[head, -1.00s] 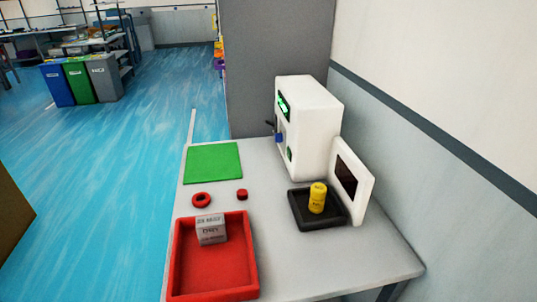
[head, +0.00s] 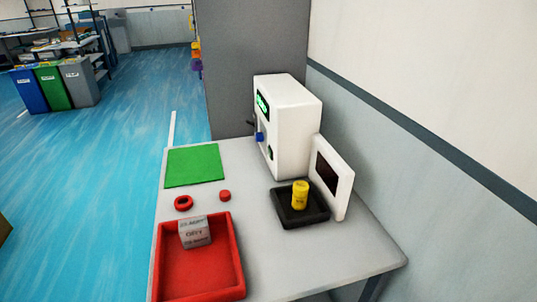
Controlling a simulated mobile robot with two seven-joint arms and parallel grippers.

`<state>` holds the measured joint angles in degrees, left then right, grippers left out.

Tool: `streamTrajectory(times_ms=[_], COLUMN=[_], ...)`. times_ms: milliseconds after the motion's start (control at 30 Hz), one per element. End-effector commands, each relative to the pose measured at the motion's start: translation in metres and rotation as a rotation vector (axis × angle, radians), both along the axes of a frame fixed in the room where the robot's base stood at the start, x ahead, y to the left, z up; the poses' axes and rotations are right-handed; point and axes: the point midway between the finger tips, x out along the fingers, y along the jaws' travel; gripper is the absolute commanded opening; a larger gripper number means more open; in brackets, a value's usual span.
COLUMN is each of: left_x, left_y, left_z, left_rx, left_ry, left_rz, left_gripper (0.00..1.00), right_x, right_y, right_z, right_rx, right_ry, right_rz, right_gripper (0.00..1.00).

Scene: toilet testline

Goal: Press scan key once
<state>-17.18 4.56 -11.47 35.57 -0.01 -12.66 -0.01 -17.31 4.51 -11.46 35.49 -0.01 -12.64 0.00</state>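A white machine (head: 292,125) stands at the back of the grey table (head: 262,260). Which of these is the scan key, I cannot tell. A white panel with a dark screen (head: 326,172) leans open at its right front. A yellow cylinder (head: 300,195) stands upright in a black tray (head: 288,219) before the panel. Neither of my grippers is in view.
A red tray (head: 234,262) at the table's front left holds a grey labelled box (head: 195,232). A green mat (head: 195,165), a red ring (head: 183,203) and a small red piece (head: 225,196) lie behind it. A grey partition (head: 252,65) and the right wall bound the table.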

Motion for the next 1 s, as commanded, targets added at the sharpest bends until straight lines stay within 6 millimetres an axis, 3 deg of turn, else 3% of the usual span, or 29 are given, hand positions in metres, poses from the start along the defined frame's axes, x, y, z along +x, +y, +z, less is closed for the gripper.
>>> streamTrajectory(times_ms=[167,1000], left_x=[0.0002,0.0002], left_y=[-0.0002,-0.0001], left_z=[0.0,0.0], left_rx=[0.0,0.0], left_ry=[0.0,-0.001], left_rz=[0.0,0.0], left_gripper=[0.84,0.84], right_x=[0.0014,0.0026], right_y=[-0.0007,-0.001], right_z=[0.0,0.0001], right_rx=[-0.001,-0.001], right_ry=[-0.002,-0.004], right_rz=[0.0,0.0], right_gripper=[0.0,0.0])
